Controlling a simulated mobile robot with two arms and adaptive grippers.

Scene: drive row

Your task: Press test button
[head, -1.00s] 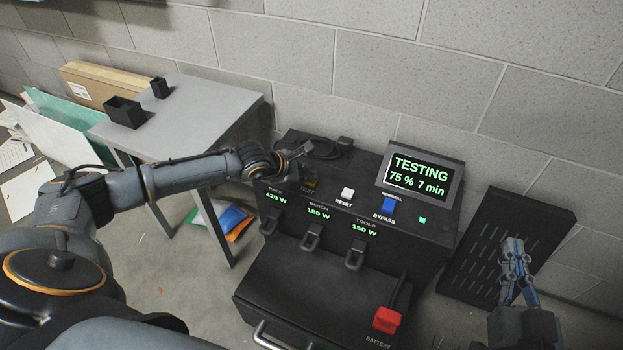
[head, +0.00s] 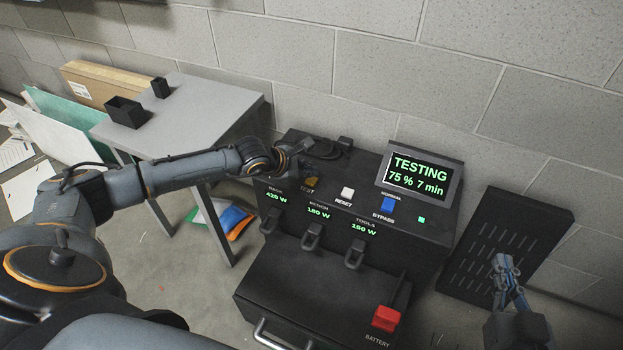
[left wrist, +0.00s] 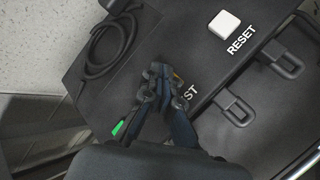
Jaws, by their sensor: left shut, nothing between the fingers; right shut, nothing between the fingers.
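The black power unit's screen (head: 418,175) reads "TESTING 75 % 7 min". The amber test button (head: 312,171) sits above its TEST label at the left of the panel, partly covered by my gripper. In the left wrist view only a sliver of amber (left wrist: 177,74) shows beside the fingers. My left gripper (head: 303,149) is shut and empty, over the panel at the button's back left; it also shows in the left wrist view (left wrist: 158,82). I cannot tell whether it touches the button. My right gripper (head: 503,264) is shut and empty, in front of a slotted black panel.
A white reset button (head: 347,193) and a blue bypass switch (head: 388,205) lie to the right of the test button. A coiled black cable (head: 328,150) lies behind. A red battery handle (head: 386,318) is lower down. A grey table (head: 200,110) stands at left.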

